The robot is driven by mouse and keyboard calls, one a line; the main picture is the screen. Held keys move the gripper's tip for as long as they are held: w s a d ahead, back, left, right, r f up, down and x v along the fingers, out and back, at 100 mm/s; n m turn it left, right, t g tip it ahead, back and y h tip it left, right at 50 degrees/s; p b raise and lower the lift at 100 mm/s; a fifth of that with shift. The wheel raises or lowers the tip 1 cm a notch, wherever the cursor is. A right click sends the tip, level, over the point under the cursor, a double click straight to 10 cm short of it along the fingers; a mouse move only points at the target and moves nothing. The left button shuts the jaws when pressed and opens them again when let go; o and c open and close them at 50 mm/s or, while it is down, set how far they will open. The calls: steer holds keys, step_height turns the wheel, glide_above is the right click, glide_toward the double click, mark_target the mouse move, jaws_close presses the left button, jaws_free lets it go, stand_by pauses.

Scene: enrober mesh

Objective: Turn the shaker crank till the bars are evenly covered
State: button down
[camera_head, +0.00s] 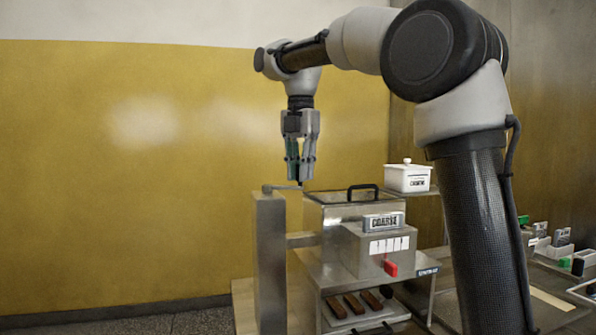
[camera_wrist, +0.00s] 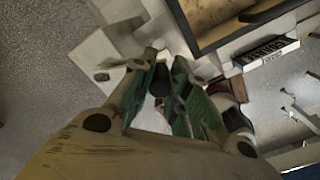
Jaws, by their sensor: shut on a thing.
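The shaker crank (camera_head: 284,187) is a thin arm on top of a grey metal post (camera_head: 269,260), left of the machine. My gripper (camera_head: 301,178) points straight down over its outer end and is shut on the dark crank knob, which shows between the fingertips in the wrist view (camera_wrist: 160,76). The fingers hide most of the knob. Several brown bars (camera_head: 354,303) lie apart in a row on a tray below the machine. Their covering is too small to judge.
A white lidded box (camera_head: 408,179) stands behind right. Small items (camera_head: 560,245) crowd the right bench. The left side is clear.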

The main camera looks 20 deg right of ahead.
steer(key=shift+w+n, duration=1.4)
steer(key=shift+n, duration=0.6)
steer(key=shift+w+n, duration=1.35)
steer(key=shift+n, duration=0.65)
steer(key=c, duration=1.3)
jaws_free()
steer(key=shift+r, duration=0.1)
step_height(320, 180, up, 7)
steer(key=shift+r, duration=0.15)
steer(key=shift+d, duration=0.1)
